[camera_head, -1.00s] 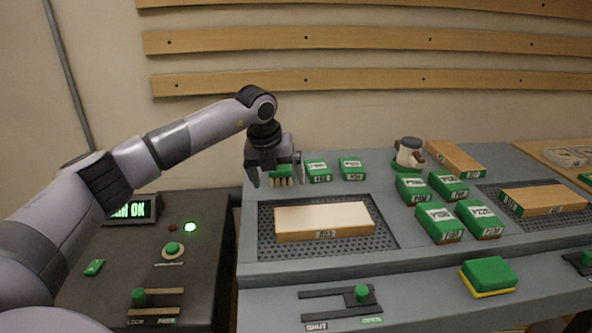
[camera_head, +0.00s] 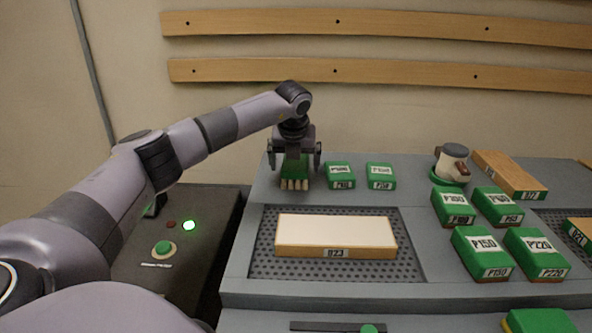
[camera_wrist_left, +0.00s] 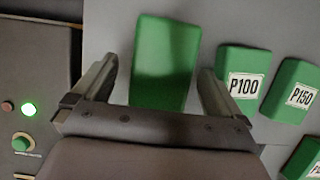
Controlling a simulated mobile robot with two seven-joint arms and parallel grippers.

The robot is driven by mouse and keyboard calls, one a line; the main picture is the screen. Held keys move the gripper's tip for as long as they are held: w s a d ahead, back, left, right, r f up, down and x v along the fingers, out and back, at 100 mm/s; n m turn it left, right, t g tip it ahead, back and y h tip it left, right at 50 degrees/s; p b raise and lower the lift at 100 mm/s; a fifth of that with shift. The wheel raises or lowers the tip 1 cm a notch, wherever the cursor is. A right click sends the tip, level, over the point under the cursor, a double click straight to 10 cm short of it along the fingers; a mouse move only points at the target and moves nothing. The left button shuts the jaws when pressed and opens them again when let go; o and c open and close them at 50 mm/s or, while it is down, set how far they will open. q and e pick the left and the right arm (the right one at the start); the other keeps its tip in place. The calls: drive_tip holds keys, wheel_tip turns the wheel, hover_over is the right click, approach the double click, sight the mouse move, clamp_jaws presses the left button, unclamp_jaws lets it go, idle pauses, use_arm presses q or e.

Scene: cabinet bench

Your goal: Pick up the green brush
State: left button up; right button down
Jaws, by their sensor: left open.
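The green brush (camera_head: 296,167) stands at the back left of the grey bench, pale bristles down, left of two green labelled blocks. My left gripper (camera_head: 295,158) is above it, pointing down, with its open fingers one on each side of the brush. In the left wrist view the brush's plain green top (camera_wrist_left: 166,50) shows between the two spread fingers, with a gap to each. A shadow lies over part of the top. My right gripper is in neither current view.
Green blocks labelled P100 (camera_wrist_left: 243,84) and P150 (camera_wrist_left: 299,92) stand close to the right finger. A wooden block (camera_head: 335,231) lies on the perforated mat in front. A dark control box (camera_head: 178,220) is left.

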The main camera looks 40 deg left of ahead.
use_arm(q)
drive_tip(key=shift+x, duration=0.85)
drive_tip(key=shift+f, duration=0.25)
drive_tip(key=c, duration=1.2)
drive_tip(key=shift+c, duration=0.2)
drive_tip(key=shift+r, duration=0.1)
